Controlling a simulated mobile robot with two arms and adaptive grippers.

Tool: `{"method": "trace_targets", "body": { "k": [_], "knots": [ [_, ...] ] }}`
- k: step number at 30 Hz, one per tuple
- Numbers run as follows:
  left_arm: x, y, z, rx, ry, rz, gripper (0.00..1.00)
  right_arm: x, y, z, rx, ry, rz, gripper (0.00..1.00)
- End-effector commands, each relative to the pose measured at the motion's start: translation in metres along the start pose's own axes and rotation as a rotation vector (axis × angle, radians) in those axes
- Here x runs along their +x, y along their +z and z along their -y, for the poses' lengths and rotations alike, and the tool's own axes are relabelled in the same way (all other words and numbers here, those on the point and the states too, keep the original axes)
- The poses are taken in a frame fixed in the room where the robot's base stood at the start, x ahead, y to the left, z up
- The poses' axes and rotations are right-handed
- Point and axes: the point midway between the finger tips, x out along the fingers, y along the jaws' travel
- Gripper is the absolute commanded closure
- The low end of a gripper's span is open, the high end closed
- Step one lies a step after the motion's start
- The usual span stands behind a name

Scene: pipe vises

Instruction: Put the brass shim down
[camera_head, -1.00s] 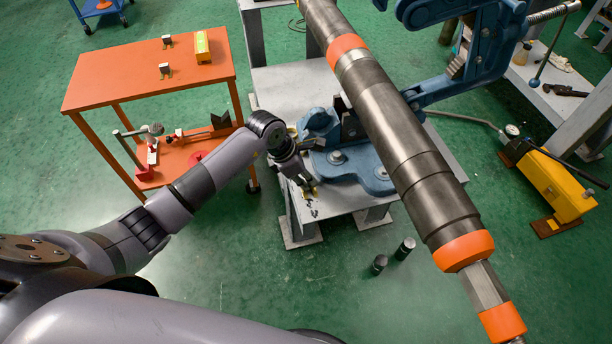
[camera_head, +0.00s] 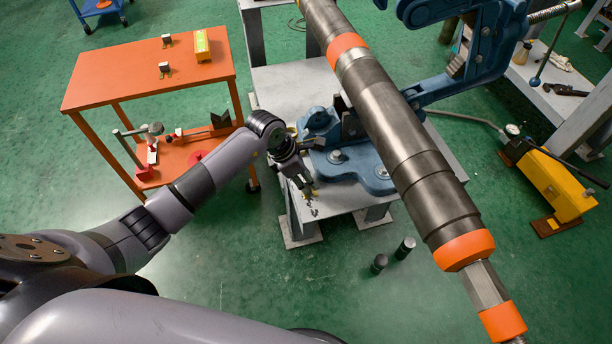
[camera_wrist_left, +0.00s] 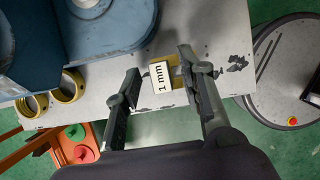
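The brass shim (camera_wrist_left: 164,74) is a small yellow plate with a white "1 mm" label. In the left wrist view it appears to lie on the grey worktable (camera_wrist_left: 222,40), close to the table's edge. My left gripper (camera_wrist_left: 158,66) is open around it. The left finger stands apart from the shim. The right finger is close to its right side, and I cannot tell whether they touch. In the head view my left gripper (camera_head: 306,193) is low over the near left corner of the grey table (camera_head: 335,199). My right gripper is not in view.
The blue vise base (camera_head: 352,165) stands beside the gripper, with a large pipe (camera_head: 400,130) overhead. Two brass rings (camera_wrist_left: 68,92) lie on the table. An orange cart (camera_head: 130,80) stands left. Two dark cylinders (camera_head: 404,248) stand on the floor.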

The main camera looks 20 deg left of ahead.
Motion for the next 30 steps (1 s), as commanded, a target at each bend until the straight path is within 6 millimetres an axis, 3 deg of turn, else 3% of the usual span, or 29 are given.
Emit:
{"method": "trace_targets", "body": {
  "k": [5,12,18,24,30],
  "knots": [
    [-0.021,0.001,-0.002,0.002,0.004,0.001,0.64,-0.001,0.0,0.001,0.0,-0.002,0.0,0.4],
    [-0.074,0.001,-0.002,0.002,0.006,0.002,0.64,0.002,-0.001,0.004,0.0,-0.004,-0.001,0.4],
    [-0.107,0.001,-0.001,0.002,0.003,0.001,0.64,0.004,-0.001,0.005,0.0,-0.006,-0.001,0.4],
    [-0.121,0.001,0.0,0.0,0.0,0.0,0.64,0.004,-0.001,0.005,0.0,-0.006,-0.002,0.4],
    [-0.122,0.001,0.0,0.0,-0.001,0.0,0.64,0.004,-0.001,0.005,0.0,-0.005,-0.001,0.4]
  ]
}}
